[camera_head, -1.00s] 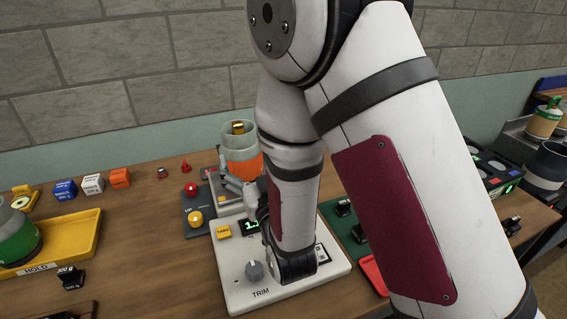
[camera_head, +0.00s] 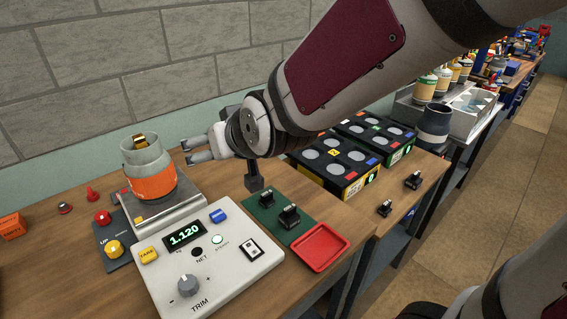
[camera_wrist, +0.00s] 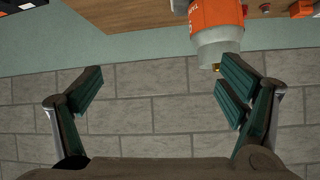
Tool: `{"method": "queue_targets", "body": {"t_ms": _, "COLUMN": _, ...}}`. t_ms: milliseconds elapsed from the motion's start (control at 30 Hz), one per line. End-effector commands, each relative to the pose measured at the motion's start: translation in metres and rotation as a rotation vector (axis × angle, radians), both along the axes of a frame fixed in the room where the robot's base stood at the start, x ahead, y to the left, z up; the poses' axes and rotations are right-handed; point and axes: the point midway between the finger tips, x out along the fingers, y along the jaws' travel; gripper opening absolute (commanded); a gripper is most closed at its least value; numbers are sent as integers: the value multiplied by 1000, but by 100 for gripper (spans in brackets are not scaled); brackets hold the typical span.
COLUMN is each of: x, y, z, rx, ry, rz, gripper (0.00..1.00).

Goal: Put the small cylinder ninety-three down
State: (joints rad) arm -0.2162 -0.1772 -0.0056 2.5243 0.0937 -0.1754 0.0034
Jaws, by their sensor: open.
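A grey cylinder with an orange band (camera_head: 153,170) and a brass-coloured piece on top stands upright on the scale's metal plate (camera_head: 190,200). I cannot read a ninety-three on it. My gripper (camera_head: 187,152) is open and empty, just right of the cylinder in the head view, with a small gap between them. In the wrist view the orange-banded cylinder (camera_wrist: 216,30) shows at the upper right, beside the right finger and not between the fingers. The scale's console (camera_head: 210,255) reads 1.120 on its green display (camera_head: 185,236).
A green mat (camera_head: 266,222) with small black weights and a red tray (camera_head: 319,247) lie right of the console. Black racks with round wells (camera_head: 335,165) stand behind them. Red and yellow buttons (camera_head: 108,232) sit at the left. A wall runs close behind.

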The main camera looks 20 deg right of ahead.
Motion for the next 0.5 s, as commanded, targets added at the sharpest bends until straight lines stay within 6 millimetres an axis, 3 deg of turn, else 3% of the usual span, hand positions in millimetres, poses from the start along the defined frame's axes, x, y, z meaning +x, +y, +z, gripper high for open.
{"method": "queue_targets", "body": {"t_ms": 33, "x": -17, "y": -12, "z": 9, "rx": -9, "ry": 39, "rz": -12, "gripper": 89}}
{"method": "queue_targets", "body": {"t_ms": 300, "x": -129, "y": -65, "z": 22, "rx": -77, "ry": 322, "rz": -69, "gripper": 89}}
{"method": "queue_targets", "body": {"t_ms": 500, "x": -198, "y": -86, "z": 23, "rx": -109, "ry": 472, "rz": -111, "gripper": 89}}
